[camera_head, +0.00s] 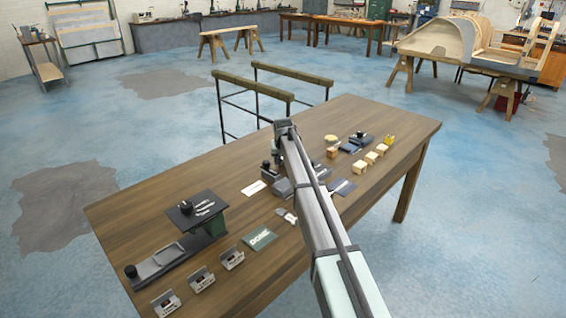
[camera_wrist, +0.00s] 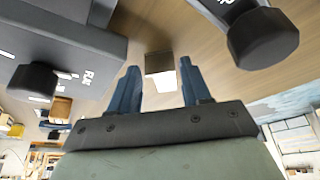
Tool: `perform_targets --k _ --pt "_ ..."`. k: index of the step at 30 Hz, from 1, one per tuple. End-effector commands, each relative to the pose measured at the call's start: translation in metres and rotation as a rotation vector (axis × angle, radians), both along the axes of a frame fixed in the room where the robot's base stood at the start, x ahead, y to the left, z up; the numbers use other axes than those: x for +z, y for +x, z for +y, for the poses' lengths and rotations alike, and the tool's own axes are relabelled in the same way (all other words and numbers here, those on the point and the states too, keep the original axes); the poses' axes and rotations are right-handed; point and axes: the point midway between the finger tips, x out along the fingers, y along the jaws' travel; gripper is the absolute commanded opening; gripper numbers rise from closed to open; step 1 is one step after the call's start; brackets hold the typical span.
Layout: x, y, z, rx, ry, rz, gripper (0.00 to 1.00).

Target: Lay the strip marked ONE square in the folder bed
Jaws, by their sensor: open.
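My gripper (camera_wrist: 157,75) is open, with its two blue fingers apart in the wrist view. A small white piece (camera_wrist: 160,68) shows between the fingertips with gaps on both sides; I cannot read any mark on it. In the head view a white strip (camera_head: 254,188) lies flat on the table left of my arm, its mark too small to read. My gripper is hard to make out there beside the dark devices. A long dark device with a flat bed (camera_head: 168,258) stands at the table's left; I cannot tell whether it is the folder.
The wooden table (camera_head: 130,215) holds several labelled metal holders (camera_head: 200,279) and a green card (camera_head: 260,238) at the front left. Wooden blocks (camera_head: 358,167) stand at the right. In the wrist view a dark box (camera_wrist: 60,45) and a black knob (camera_wrist: 262,38) flank the fingers.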

Motion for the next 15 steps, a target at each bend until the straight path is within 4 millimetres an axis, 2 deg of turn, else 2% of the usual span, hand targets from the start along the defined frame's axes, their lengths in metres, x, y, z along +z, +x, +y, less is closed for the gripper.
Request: perform_targets --k 15 --pt "0.082 -0.035 0.0 0.0 0.0 -0.001 0.48"
